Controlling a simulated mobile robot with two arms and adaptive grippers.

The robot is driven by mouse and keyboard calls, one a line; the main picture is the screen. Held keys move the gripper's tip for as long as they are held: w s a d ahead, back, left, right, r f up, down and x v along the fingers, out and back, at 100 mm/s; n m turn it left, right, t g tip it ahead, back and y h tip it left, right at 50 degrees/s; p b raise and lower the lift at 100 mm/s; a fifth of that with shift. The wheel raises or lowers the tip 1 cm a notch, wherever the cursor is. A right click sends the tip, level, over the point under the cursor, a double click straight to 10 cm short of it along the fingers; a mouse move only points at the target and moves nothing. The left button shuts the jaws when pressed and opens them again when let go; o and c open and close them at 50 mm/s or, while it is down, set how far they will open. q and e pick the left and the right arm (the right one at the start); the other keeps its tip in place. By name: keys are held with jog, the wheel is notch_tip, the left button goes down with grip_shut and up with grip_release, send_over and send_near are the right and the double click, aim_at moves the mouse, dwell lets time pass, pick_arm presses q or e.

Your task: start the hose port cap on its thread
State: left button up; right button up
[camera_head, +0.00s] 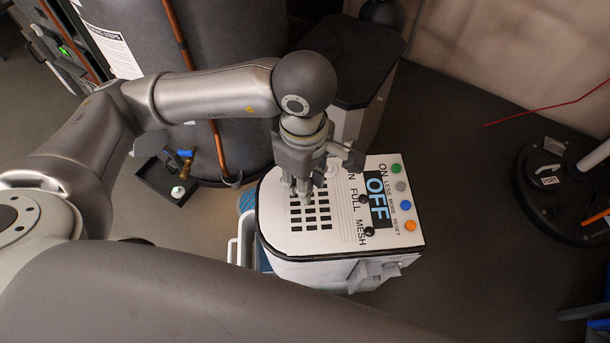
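A brass drain valve (186,167) with a blue handle (185,153) sticks out low on the grey tank at the left. Its hose port is too small to make out. A small white piece (178,192), possibly the cap, is at the black tray (152,180) below the valve. My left gripper (330,177) points down over the white panel of a boxy machine, well right of the valve. Its fingers look apart. A small pale round spot shows between them, and I cannot tell whether it is on the panel. My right gripper is out of view.
The white machine (340,240) has an OFF display, coloured buttons and black knobs. A dark-topped cabinet (355,60) stands behind it. A copper pipe (190,70) runs down the tank. A round black base (560,190) is at right. The floor between is clear.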

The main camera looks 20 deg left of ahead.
pick_arm(q)
grip_shut()
